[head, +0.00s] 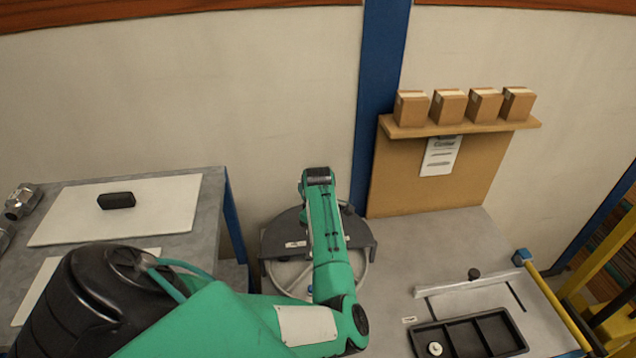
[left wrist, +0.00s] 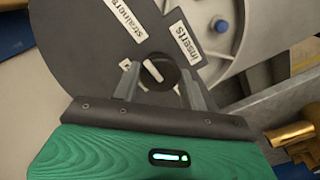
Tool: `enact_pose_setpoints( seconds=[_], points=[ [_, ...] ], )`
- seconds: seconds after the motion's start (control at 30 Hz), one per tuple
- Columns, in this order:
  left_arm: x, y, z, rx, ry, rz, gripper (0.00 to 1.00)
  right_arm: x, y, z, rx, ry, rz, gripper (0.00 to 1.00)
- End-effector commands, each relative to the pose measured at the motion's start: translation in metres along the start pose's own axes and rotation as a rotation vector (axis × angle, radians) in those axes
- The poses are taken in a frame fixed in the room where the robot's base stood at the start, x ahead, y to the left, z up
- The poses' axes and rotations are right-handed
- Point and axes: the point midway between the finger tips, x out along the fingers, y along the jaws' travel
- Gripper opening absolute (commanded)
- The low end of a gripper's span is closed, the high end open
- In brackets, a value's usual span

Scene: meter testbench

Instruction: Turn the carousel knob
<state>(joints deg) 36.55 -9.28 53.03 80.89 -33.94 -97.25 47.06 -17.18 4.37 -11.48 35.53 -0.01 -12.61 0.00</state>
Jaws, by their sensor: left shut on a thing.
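The carousel has a dark grey half-round cover (head: 283,233) over a pale spoked wheel (head: 290,278), and stands at the table's left end. In the left wrist view the cover (left wrist: 75,50) carries labels reading "strainers" and "inserts". A round black knob (left wrist: 172,66) with a white pointer mark sits on it. My left gripper (left wrist: 159,80) has a finger on each side of the knob and is shut on it. The pointer slants toward upper left in that view. In the head view my green left arm hides part of the carousel and the fingertips. My right gripper is not in view.
A shelf (head: 460,128) with several cardboard boxes stands behind. A brass fitting (left wrist: 291,135) is close right of my gripper. A grey side table (head: 195,205) is left.

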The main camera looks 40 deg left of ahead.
Motion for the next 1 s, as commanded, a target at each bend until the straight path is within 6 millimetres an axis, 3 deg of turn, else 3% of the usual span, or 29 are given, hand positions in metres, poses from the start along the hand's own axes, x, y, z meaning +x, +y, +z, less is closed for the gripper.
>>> enact_pose_setpoints(
  seconds=[0.17, 0.2, 0.3, 0.67, 0.77, 1.0],
  points=[
    [-0.001, 0.0, 0.0, 0.001, 0.001, 0.001, 0.2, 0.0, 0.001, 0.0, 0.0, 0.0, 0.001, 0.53],
    [-0.001, 0.0, 0.0, 0.001, 0.001, 0.001, 0.51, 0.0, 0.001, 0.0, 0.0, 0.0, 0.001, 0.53],
    [-0.001, 0.0, 0.0, 0.001, 0.001, 0.001, 0.64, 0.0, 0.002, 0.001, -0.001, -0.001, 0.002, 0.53],
    [-0.005, 0.001, -0.001, 0.002, 0.002, 0.003, 0.64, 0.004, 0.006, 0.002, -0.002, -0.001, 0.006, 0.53],
    [-0.017, 0.001, -0.001, 0.001, 0.002, 0.005, 0.64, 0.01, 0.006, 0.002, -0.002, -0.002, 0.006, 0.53],
    [-0.072, 0.002, -0.001, -0.001, 0.004, 0.007, 0.64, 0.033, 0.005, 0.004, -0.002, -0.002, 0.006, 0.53]
  ],
)
